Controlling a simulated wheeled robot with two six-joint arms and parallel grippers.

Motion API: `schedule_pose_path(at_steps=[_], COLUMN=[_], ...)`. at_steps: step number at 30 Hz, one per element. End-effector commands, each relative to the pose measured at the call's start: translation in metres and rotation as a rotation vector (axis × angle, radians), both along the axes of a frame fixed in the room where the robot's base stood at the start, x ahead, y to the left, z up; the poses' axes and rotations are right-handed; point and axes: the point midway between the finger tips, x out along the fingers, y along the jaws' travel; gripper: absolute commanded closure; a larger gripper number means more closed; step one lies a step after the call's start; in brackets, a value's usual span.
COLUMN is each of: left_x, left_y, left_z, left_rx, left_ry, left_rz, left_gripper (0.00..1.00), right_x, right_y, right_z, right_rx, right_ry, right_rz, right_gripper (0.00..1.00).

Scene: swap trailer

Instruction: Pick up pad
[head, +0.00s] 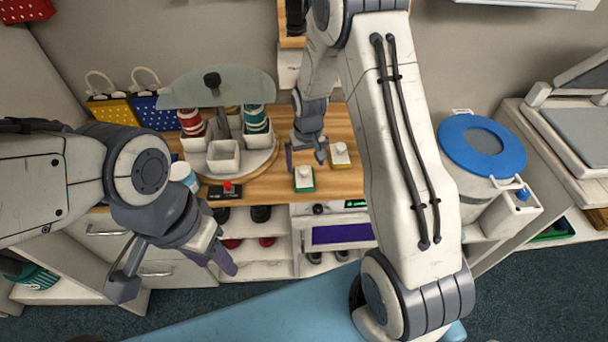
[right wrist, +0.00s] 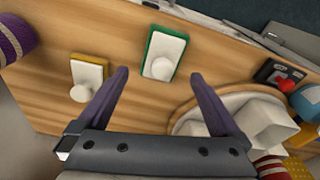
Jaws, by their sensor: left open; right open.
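A green-edged pad (head: 303,179) with a white top and white knob lies on the wooden counter near its front edge. It also shows in the right wrist view (right wrist: 157,67), ahead of and between the fingertips. A similar yellow-edged pad (head: 340,155) lies to its right, and shows in the right wrist view (right wrist: 88,82) left of the fingers. My right gripper (head: 306,160) is open and empty above the counter, by the green-edged pad; no contact shows. It also shows in the right wrist view (right wrist: 158,74). My left gripper (head: 174,277) is open and empty, low in front of the counter.
A round wooden tray (head: 262,163) with white cups stands left of the pads. A small black box with a red button (head: 226,190) sits at the counter's front edge. A blue-lidded bin (head: 450,150) stands right. Shelves with shoes lie below the counter.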

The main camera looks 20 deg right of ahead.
Motion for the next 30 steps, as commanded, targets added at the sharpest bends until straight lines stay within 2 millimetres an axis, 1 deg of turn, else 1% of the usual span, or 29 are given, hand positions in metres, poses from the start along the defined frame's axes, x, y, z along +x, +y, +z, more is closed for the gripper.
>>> schedule_pose_path(at_steps=[1, 5, 8, 12, 16, 20, 26, 27, 29, 30], left_x=[0.0, 0.0, 0.0, 0.0, 0.0, 0.0, 0.0, 0.0, 0.0, 0.0], left_y=[0.0, 0.0, 0.0, 0.0, 0.0, 0.0, 0.0, 0.0, 0.0, 0.0], left_z=[0.002, 0.004, 0.011, 0.021, 0.023, 0.024, 0.023, 0.023, 0.023, 0.023], left_rx=[0.0, 0.0, 0.0, 0.0, 0.0, 0.0, 0.0, 0.0, 0.0, 0.0], left_ry=[0.0, 0.0, 0.0, 0.0, 0.0, 0.0, 0.0, 0.0, 0.0, 0.0], left_rz=[0.0, 0.0, 0.0, 0.001, 0.001, 0.001, 0.001, 0.001, 0.001, 0.001], left_gripper=[0.5, 0.5, 0.5, 0.5, 0.5, 0.5, 0.5, 0.5, 0.5, 0.5], right_x=[0.0, 0.001, 0.001, 0.002, 0.005, 0.006, 0.006, 0.006, 0.006, 0.006], right_y=[0.0, 0.001, 0.002, 0.003, 0.002, 0.002, 0.002, 0.002, 0.002, 0.002], right_z=[-0.004, -0.01, -0.019, -0.038, -0.053, -0.059, -0.06, -0.06, -0.06, -0.06], right_rx=[0.0, 0.0, 0.0, 0.0, 0.0, 0.0, 0.0, 0.0, 0.0, 0.0], right_ry=[0.003, 0.001, 0.004, 0.006, 0.003, 0.001, 0.0, 0.0, 0.0, 0.0], right_rz=[0.001, 0.001, 0.002, 0.001, 0.001, 0.001, 0.001, 0.001, 0.001, 0.001], right_gripper=[0.0, 0.0, 0.0, 0.0, 0.0, 0.0, 0.0, 0.15, 0.38, 0.54])
